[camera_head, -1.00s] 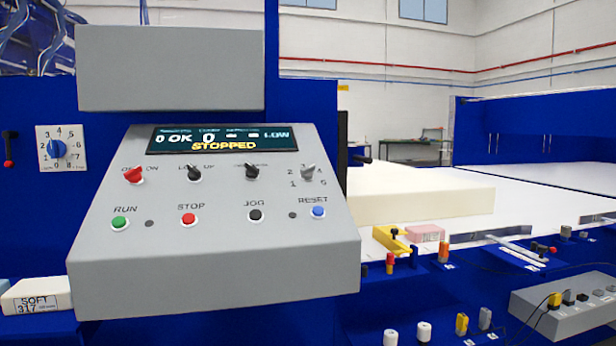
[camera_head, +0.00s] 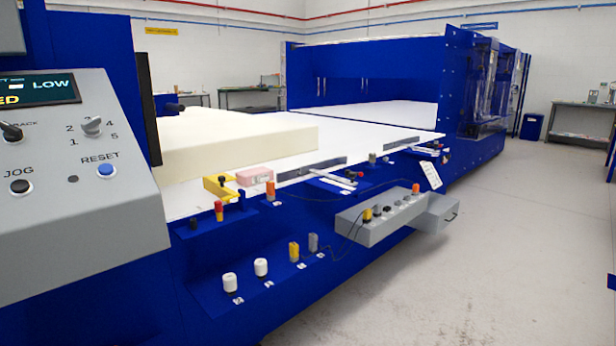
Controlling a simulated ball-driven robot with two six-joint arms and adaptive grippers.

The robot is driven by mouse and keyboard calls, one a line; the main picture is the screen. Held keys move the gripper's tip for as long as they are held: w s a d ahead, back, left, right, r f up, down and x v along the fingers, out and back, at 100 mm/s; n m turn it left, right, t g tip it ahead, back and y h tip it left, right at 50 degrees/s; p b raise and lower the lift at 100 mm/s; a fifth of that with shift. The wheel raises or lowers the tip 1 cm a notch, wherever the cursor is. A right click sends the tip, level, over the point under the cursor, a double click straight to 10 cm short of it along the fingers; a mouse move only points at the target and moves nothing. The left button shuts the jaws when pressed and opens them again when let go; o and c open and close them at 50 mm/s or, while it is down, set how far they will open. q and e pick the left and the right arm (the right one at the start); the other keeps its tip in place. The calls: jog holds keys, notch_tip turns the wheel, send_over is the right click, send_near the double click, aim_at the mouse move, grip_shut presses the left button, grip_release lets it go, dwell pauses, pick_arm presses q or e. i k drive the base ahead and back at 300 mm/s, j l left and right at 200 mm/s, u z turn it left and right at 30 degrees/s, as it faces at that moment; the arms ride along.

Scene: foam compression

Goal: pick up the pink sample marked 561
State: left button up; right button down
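A small pink block (camera_head: 255,175) lies on the front edge of the white machine bed, just right of a yellow bracket-like part. Its marking is too small to read, so I cannot tell whether it is 561. Neither of my grippers is in view.
A grey control panel (camera_head: 75,190) fills the left side. A large cream foam slab (camera_head: 235,140) lies on the white bed (camera_head: 360,133). A yellow part (camera_head: 220,187), orange-topped pieces and a grey box (camera_head: 385,220) line the blue front ledge. The grey floor (camera_head: 430,300) at right is clear.

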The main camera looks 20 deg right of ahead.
aim_at(255, 176)
jog(key=z, duration=0.4)
jog(key=i+u, duration=0.1)
jog(key=u, duration=0.45)
jog(key=i+l+u, duration=0.45)
jog(key=l, duration=0.15)
jog(key=i+l+u, duration=0.25)
jog(key=l+u, duration=0.2)
jog(key=l, duration=0.25)
